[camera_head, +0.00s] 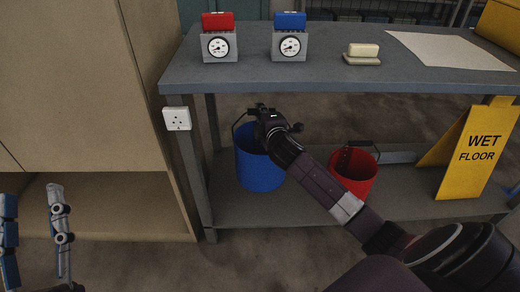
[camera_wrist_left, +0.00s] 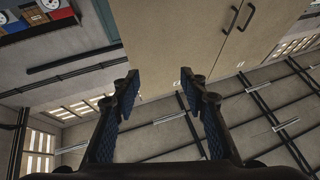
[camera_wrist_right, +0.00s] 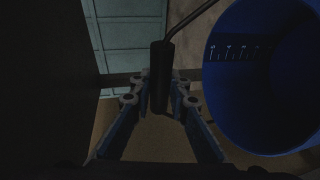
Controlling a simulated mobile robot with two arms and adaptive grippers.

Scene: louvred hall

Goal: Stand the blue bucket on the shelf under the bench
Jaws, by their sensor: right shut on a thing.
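The blue bucket (camera_head: 258,170) is upright at the left end of the bench's lower shelf (camera_head: 300,207) in the head view. Whether its base touches the shelf is hard to tell. My right gripper (camera_head: 262,112) is above it, shut on the bucket's handle grip. In the right wrist view the dark handle grip (camera_wrist_right: 162,78) is between the fingers, with the open blue bucket (camera_wrist_right: 262,75) to the right. My left gripper (camera_head: 32,210) is open and empty at the lower left, away from the bench; its fingers stand apart in the left wrist view (camera_wrist_left: 157,95).
A red bucket (camera_head: 354,174) stands further right on the shelf, behind my right forearm. The bench top (camera_head: 340,82) carries red and blue gauge boxes, a soap dish and a paper sheet. A yellow wet-floor sign (camera_head: 480,150) stands at the right, a cabinet (camera_head: 95,90) at the left.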

